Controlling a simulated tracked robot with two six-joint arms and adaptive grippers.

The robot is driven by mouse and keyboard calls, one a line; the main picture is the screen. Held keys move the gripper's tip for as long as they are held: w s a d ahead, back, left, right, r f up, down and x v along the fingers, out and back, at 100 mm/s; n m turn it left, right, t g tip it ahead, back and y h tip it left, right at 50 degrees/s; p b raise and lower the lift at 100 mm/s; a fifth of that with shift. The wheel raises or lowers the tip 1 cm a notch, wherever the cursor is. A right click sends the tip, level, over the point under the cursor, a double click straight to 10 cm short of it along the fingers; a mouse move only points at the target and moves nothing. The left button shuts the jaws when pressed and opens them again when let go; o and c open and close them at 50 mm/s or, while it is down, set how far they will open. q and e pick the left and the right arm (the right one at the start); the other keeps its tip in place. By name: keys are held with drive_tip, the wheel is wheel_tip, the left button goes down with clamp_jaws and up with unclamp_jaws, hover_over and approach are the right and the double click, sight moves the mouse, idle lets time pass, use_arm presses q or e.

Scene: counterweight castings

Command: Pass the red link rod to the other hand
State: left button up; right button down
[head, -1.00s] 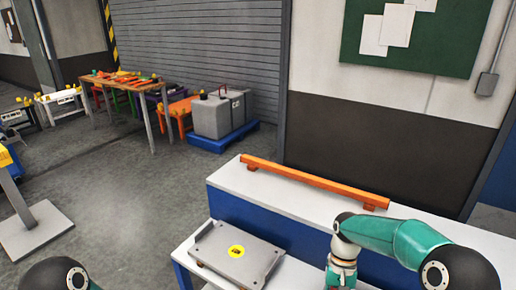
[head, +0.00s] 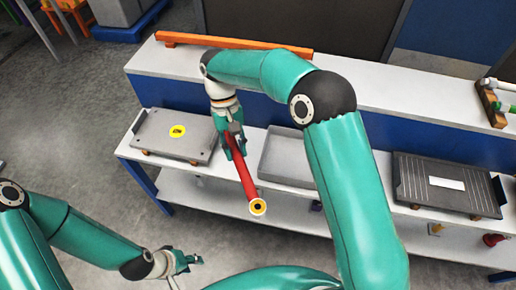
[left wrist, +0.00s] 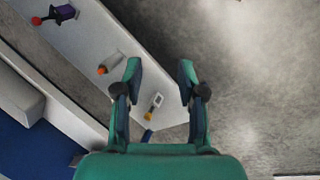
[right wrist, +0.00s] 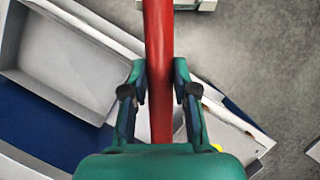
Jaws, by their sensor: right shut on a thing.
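The red link rod (head: 247,184) is held in my right gripper (head: 233,147), above the front of the bench. Its near end has a yellow ring with a dark centre and points toward the camera. In the right wrist view the rod (right wrist: 158,50) runs between the two fingers (right wrist: 160,90), which are shut on it. My left gripper (head: 183,262) is at the lower left of the head view, apart from the rod. In the left wrist view its fingers (left wrist: 160,82) are spread wide with nothing between them.
A grey plate with a yellow label (head: 160,137), a grey tray (head: 284,152) and a dark ribbed plate (head: 432,194) rest on the bench. An orange bar (head: 240,44) lies on the upper shelf. Small items (head: 494,240) stand on the lower shelf.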

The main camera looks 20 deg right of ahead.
use_arm(q)
drive_tip(key=o, duration=0.3)
drive_tip(key=shift+o, duration=0.2)
drive_tip(key=w+d+r+t+h, duration=0.1)
drive_tip(key=w+d+r+t, duration=0.15)
drive_tip(key=r, duration=0.85)
drive_tip(key=w+d+r+t+h, duration=0.1)
drive_tip(key=w+d+r+h, duration=0.2)
drive_tip(key=r, duration=0.8)
drive_tip(key=w+d+r+t, duration=0.15)
drive_tip(key=w+r, duration=0.25)
drive_tip(key=r, duration=0.7)
drive_tip(key=x, duration=1.2)
drive_tip(key=shift+s+d+n, duration=0.3)
use_arm(e)
drive_tip(key=a+r, duration=0.3)
drive_tip(key=a, duration=0.3)
drive_tip(key=shift+r, duration=0.25)
use_arm(q)
drive_tip(key=shift+r, duration=0.15)
use_arm(e)
drive_tip(key=shift+w, duration=0.1)
